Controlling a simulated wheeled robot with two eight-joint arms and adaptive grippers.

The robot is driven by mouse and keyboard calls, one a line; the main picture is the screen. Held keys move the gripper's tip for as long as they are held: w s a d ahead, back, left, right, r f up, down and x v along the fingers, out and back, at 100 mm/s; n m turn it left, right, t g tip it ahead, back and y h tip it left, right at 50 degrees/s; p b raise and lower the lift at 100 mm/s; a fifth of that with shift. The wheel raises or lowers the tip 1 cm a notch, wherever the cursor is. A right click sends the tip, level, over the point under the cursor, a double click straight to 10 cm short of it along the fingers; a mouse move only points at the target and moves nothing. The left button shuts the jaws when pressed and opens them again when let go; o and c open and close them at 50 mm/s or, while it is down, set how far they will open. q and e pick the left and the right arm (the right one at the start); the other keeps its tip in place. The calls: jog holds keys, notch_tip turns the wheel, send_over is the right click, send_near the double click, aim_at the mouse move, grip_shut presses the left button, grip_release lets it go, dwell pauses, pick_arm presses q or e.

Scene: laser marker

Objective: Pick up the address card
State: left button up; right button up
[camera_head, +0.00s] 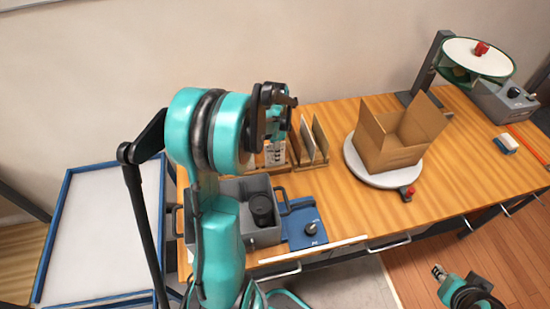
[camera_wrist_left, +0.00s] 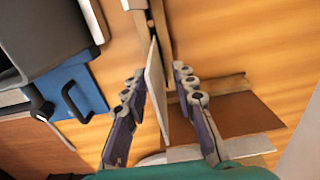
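A printed white card (camera_head: 275,152), likely the address card, stands in a wooden rack (camera_head: 310,164) on the table, partly hidden behind my left gripper (camera_head: 277,112). In the left wrist view, my left gripper (camera_wrist_left: 159,72) is open, with one finger on each side of a thin white upright card (camera_wrist_left: 156,88) seen nearly edge-on. Gaps show on both sides near the fingertips, and I cannot read any print on it there. My right gripper (camera_head: 438,272) is low at the right, off the table's front; its finger opening is too small to tell.
Other upright cards (camera_head: 320,136) stand in slots right of the printed card. A grey bin (camera_head: 232,192) with a black cup (camera_head: 262,207) and a blue device (camera_head: 303,228) sit in front. An open cardboard box (camera_head: 390,150) stands on a white turntable (camera_head: 352,162) to the right.

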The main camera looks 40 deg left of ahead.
pick_arm(q)
grip_shut()
jog(key=shift+r, duration=0.1)
